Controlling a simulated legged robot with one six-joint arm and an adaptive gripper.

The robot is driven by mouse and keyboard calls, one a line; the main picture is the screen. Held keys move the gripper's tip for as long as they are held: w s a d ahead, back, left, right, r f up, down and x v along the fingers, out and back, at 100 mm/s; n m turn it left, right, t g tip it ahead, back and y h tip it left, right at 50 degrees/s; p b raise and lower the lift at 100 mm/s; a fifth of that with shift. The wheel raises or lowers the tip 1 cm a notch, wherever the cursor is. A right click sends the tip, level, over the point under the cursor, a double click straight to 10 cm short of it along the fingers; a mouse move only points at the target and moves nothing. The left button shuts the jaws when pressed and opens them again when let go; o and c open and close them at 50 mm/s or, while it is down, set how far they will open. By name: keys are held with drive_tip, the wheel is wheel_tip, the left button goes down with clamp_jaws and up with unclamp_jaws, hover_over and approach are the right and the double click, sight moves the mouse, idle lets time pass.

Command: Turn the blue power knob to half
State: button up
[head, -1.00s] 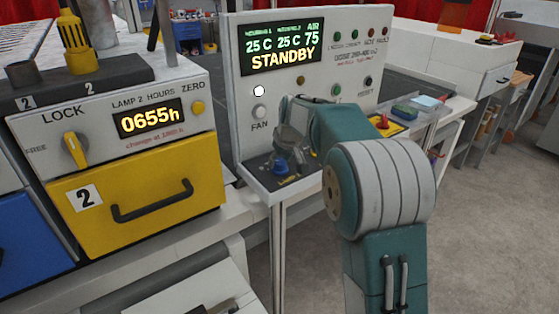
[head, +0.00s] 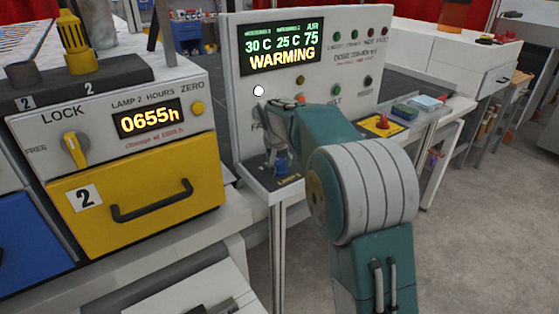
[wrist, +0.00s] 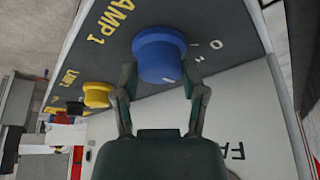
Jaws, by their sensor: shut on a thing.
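The blue power knob (wrist: 160,52) stands on the dark sloped shelf of the control panel, beside yellow "LAMP 1" lettering and small white marks. It also shows low on the panel in the head view (head: 281,166). My gripper (wrist: 161,80) is shut on the blue knob, with one finger on each side. In the head view my gripper (head: 280,148) comes down on the knob from above, and my arm partly covers it. The panel display (head: 281,45) reads WARMING, with 30 C, 25 C and 75. The knob's exact angle is hard to tell.
A smaller yellow knob (wrist: 96,94) sits beside the blue one on the same shelf. A white button (head: 258,91) is on the panel face above. A yellow drawer unit (head: 135,195) stands close on the left. A red knob on a yellow plate (head: 381,124) lies to the right.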

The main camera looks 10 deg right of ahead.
drive_tip(key=shift+s+a+f, duration=0.1)
drive_tip(key=shift+s+f, duration=0.05)
drive_tip(key=shift+f, duration=0.2)
drive_tip(key=o, duration=1.2)
drive_tip(key=shift+c, duration=0.2)
drive_tip(key=shift+r, duration=0.15)
drive_tip(key=shift+r, duration=0.15)
drive_tip(key=shift+r, duration=0.3)
drive_tip(key=v, duration=1.1)
drive_tip(key=shift+a, duration=0.25)
